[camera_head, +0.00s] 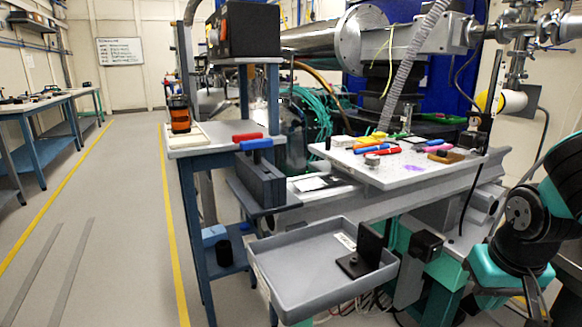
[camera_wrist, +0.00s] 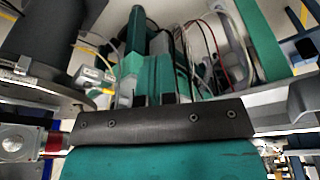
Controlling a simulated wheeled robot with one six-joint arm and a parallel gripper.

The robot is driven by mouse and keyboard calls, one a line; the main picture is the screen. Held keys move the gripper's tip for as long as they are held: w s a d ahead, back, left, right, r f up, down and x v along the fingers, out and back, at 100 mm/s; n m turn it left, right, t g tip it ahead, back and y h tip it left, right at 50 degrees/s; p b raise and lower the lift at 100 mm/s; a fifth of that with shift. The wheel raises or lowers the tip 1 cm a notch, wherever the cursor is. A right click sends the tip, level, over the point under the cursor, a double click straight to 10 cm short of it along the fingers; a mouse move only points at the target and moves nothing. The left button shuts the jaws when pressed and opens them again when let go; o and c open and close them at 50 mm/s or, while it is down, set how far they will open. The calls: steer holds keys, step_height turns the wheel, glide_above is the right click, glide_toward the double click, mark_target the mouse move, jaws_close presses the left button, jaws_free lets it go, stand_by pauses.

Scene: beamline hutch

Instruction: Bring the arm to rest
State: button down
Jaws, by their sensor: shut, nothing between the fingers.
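My arm (camera_head: 540,215), teal and dark grey, is folded low at the right edge of the head view, beside the bench with the tools. My gripper (camera_wrist: 154,99) shows in the wrist view as two short dark fingertips above a dark bracket with screws. It is shut and holds nothing. I cannot make out its fingers clearly in the head view. In the wrist view, teal and grey equipment with cables (camera_wrist: 190,50) stands beyond the fingertips; I cannot tell how far off it is.
A white perforated board (camera_head: 400,172) holds several coloured tools. A grey tray (camera_head: 290,262) with a black bracket (camera_head: 365,258) sits lower in front. A blue-framed table (camera_head: 205,140) carries a red-handled item (camera_head: 248,137) and an orange-black object (camera_head: 179,115). The floor at left (camera_head: 110,230) is clear.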

steer(key=s+a+r+n+g+y, duration=0.1)
steer(key=s+a+r+n+y, duration=0.1)
steer(key=s+a+r+n, duration=0.35)
steer(key=s+a+r+n+g+y, duration=0.2)
steer(key=s+a+n+y, duration=0.1)
steer(key=s+a, duration=0.55)
step_height(320, 180, up, 29)
steer(key=a+p, duration=0.2)
steer(key=p, duration=2.6)
steer(key=shift+w+f, duration=0.15)
steer(key=shift+w, duration=0.25)
steer(key=shift+d, duration=0.1)
